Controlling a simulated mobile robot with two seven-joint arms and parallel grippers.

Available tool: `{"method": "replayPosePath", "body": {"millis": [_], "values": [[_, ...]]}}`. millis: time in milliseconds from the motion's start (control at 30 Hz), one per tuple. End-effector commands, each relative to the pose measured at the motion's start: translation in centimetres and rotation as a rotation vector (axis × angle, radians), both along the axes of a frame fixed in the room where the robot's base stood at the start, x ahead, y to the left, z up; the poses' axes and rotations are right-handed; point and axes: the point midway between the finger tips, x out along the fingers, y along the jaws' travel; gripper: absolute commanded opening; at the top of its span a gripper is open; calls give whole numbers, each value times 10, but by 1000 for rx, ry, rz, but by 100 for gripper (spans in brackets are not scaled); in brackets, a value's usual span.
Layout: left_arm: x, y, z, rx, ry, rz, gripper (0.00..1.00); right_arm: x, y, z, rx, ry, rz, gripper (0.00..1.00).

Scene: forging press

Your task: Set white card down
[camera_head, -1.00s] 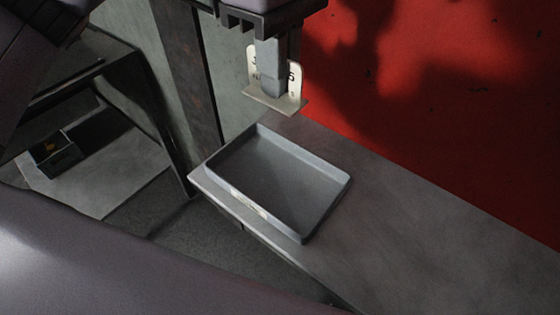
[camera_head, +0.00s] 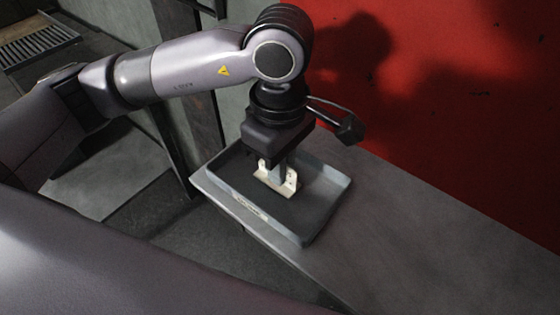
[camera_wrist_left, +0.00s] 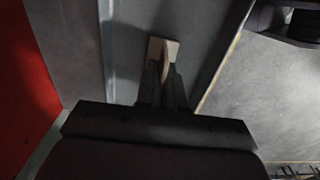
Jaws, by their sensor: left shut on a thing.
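My left gripper (camera_head: 280,171) is shut on the white card (camera_head: 291,181), a small off-white L-shaped piece with an upright face and a flat foot. The card is inside the outline of the grey shallow tray (camera_head: 318,222), towards its far left part. I cannot tell whether its foot touches the tray floor. In the left wrist view the card (camera_wrist_left: 163,50) shows between and beyond the fingers (camera_wrist_left: 163,85). My right gripper is not in view.
The tray stands on a grey bench (camera_head: 420,245) that is clear to the right. A red wall (camera_head: 460,100) rises behind the bench. A dark post (camera_head: 190,80) stands to the left. The tray has a pale label (camera_head: 250,207) on its front left wall.

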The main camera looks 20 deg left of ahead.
Motion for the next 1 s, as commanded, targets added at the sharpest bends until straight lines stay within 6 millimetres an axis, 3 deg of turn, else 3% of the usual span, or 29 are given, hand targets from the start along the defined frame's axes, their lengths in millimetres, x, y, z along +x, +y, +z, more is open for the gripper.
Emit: {"method": "replayPosePath", "body": {"millis": [433,500,533,867,1000], "values": [[0,0,-6,0,-1,0,0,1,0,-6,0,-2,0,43],[0,0,-4,0,-1,0,31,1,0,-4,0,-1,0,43],[0,0,-4,0,-1,0,33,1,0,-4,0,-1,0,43],[0,0,-2,0,0,-1,33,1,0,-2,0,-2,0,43],[1,0,8,-1,-5,0,33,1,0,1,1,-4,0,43]]}}
